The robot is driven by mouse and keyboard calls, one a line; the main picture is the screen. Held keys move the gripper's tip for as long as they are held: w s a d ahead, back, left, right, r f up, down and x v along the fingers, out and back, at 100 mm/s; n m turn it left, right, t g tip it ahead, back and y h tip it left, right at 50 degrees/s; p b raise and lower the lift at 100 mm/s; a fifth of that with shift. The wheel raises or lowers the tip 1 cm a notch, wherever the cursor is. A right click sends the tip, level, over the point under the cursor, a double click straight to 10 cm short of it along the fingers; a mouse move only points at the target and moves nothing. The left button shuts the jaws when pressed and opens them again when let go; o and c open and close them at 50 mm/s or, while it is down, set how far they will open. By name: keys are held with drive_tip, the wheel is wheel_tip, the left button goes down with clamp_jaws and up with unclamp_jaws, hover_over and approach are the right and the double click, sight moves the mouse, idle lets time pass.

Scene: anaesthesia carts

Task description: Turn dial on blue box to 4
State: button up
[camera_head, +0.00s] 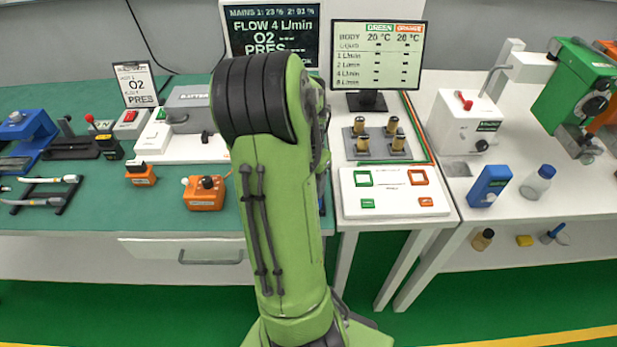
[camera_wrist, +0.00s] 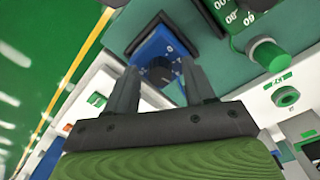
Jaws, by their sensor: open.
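A blue box (camera_wrist: 150,48) with a dark round dial (camera_wrist: 160,73) and small white marks shows in the wrist view, on a teal surface. My gripper (camera_wrist: 161,68) is open, with its two dark fingers pointing toward the box and the dial lying between them in the picture. Whether the fingers touch the dial cannot be told. The dial's setting is too small and partly covered to read. In the head view my green arm hides the gripper and the table area behind it.
An orange box with a black knob (camera_head: 205,192) sits left of my arm. Several metal pegs (camera_head: 378,138) and a white panel (camera_head: 394,193) stand to its right. A green knob (camera_wrist: 270,54) is close by in the wrist view.

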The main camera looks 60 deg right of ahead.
wheel_tip(320, 180, up, 16)
drive_tip(key=p, duration=0.4)
drive_tip(key=shift+w+f+p, duration=0.15)
drive_tip(key=shift+w+p, duration=0.15)
drive_tip(key=shift+p, duration=0.05)
